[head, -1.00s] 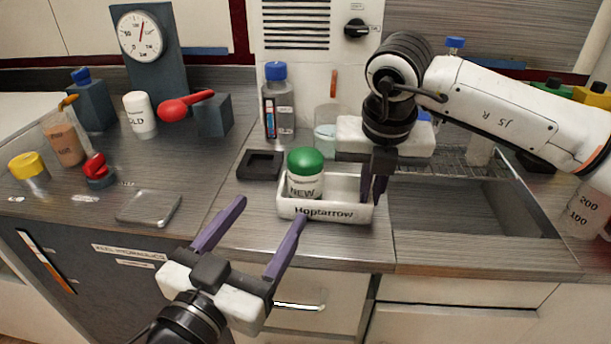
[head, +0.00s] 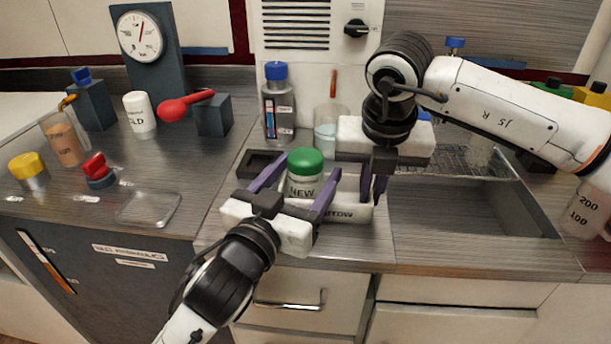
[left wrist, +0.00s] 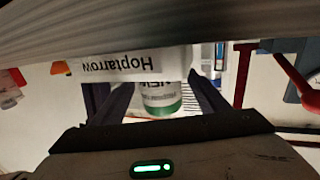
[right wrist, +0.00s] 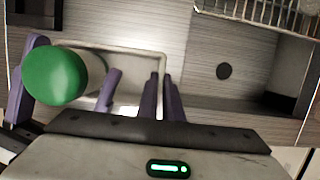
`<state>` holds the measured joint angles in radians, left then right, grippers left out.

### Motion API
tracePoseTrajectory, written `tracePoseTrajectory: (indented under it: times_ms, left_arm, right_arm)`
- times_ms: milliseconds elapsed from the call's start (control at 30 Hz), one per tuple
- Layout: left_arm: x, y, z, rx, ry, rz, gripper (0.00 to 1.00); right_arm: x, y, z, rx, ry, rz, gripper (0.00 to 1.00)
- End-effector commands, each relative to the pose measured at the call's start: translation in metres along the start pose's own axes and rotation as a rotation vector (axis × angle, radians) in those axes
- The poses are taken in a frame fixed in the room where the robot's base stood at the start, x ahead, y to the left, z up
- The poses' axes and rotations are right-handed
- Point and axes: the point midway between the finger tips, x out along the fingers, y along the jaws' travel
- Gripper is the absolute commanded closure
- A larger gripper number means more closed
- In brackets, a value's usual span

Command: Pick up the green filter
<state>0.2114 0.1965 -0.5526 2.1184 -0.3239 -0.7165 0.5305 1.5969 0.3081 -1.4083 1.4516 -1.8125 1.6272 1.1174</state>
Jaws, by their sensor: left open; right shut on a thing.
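The green filter (head: 304,175) is a white jar with a green lid and the label NEW. It stands upright in the left part of a white tray (head: 348,214) marked Hoptarrow. My left gripper (head: 310,166) is open, with one purple finger on each side of the filter. The filter shows between those fingers in the left wrist view (left wrist: 160,98) and in the right wrist view (right wrist: 60,76). I cannot tell whether either finger touches it. My right gripper (head: 372,192) is shut on the tray's right wall, also seen in the right wrist view (right wrist: 161,98).
A black square holder (head: 258,163) lies behind the left finger. A bottle with a blue cap (head: 278,110) and a beaker (head: 326,125) stand behind the tray. A sink (head: 450,210) is to the right. A shallow dish (head: 148,208) lies on the left counter.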

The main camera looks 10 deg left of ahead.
Motion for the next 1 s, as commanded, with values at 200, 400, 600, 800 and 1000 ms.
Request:
tracePoseTrajectory:
  times_ms: [200, 400, 600, 800, 1000]
  left_arm:
    - [0.004, 0.0, 0.0, -0.001, 0.001, 0.0, 0.32]
    - [0.004, 0.0, 0.0, -0.001, 0.001, 0.0, 0.54]
    - [0.004, 0.0, 0.0, -0.001, 0.0, 0.0, 0.86]
    - [0.004, 0.0, -0.002, -0.001, 0.005, 0.0, 0.86]
    - [0.004, 0.0, -0.025, -0.002, 0.012, 0.0, 0.86]
  right_arm:
    - [-0.001, 0.0, 0.001, 0.0, -0.002, 0.001, 1.0]
    - [-0.001, 0.0, 0.0, 0.0, -0.002, 0.001, 1.0]
    - [-0.001, 0.0, 0.001, 0.0, -0.002, 0.001, 1.0]
    - [-0.001, 0.0, 0.001, 0.0, -0.001, 0.001, 1.0]
    - [-0.001, 0.0, 0.0, 0.0, -0.001, 0.001, 1.0]
